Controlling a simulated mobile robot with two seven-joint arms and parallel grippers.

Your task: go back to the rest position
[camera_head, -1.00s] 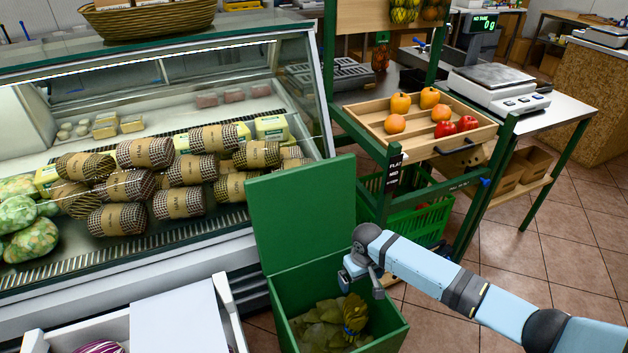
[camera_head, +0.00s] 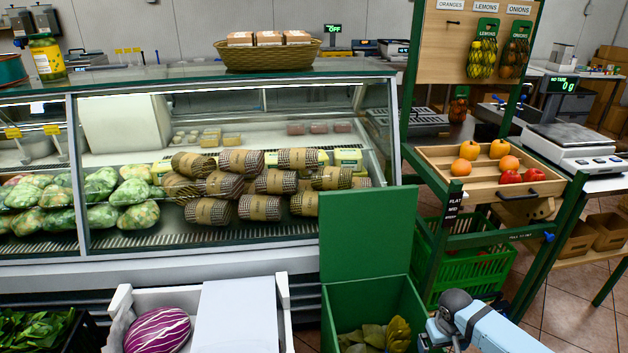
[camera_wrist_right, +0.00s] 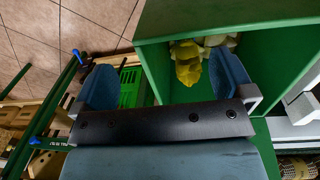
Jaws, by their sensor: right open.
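My right gripper (camera_wrist_right: 165,82) is open and empty in the right wrist view, with its two blue fingers wide apart beside the green box. In the head view my right arm (camera_head: 490,328) comes in at the bottom right, and its wrist is at the right side of the green box (camera_head: 368,238). The box's lid stands up. Yellowish-green leafy things (camera_head: 372,337) lie inside it, and part of them shows in the right wrist view (camera_wrist_right: 188,62). My left gripper is not in view.
A green rack with a wooden fruit tray (camera_head: 485,190) and a green basket (camera_head: 465,268) stands right of the box. A glass display counter (camera_head: 200,256) is behind it. A white crate (camera_head: 283,305) with a striped purple vegetable (camera_head: 158,331) stands at its left.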

